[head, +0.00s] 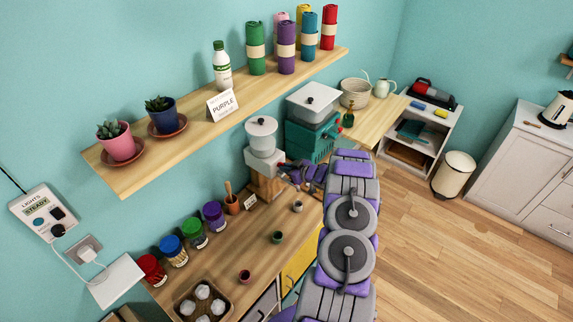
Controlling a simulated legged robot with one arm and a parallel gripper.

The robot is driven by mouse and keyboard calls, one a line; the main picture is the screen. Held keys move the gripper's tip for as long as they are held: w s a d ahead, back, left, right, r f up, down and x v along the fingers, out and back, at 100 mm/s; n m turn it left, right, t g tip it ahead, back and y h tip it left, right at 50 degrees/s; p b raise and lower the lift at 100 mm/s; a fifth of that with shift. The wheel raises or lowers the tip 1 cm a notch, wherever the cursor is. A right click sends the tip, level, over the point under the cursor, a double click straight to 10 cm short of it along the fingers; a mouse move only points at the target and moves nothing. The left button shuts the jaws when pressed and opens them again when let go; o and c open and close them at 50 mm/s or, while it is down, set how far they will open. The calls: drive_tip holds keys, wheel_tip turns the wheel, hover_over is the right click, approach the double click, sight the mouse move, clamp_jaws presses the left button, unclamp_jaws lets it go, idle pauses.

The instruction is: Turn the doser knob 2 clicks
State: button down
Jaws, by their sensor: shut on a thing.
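The doser appears to be the wooden stand with a round white hopper (262,137) at the back of the wooden counter, against the wall. My gripper (285,170) is at the end of my purple and grey arm, at the right side of the doser. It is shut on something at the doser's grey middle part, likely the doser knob. The knob is hidden by the gripper's fingers, so its angle cannot be told.
A teal machine with a white lid (312,103) stands close behind my arm. A shelf (150,168) with pots, a bottle and fabric rolls overhangs the counter. Small cups (278,237), coloured jars (193,232) and a tray (183,303) occupy the counter.

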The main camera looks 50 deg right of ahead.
drive_tip(key=shift+m+y, duration=0.3)
drive_tip(key=shift+m, duration=0.1)
drive_tip(key=shift+p, duration=0.3)
drive_tip(key=c, duration=1.2)
unclamp_jaws()
drive_tip(key=shift+w+d, duration=0.15)
drive_tip(key=shift+d, duration=0.05)
drive_tip(key=shift+s+r, duration=0.2)
drive_tip(key=shift+s, duration=0.3)
drive_tip(key=b+v, duration=0.1)
drive_tip(key=v, duration=1.5)
drive_tip(key=shift+s+d+b, duration=0.1)
drive_tip(key=shift+d+b, duration=0.1)
drive_tip(key=shift+b, duration=0.1)
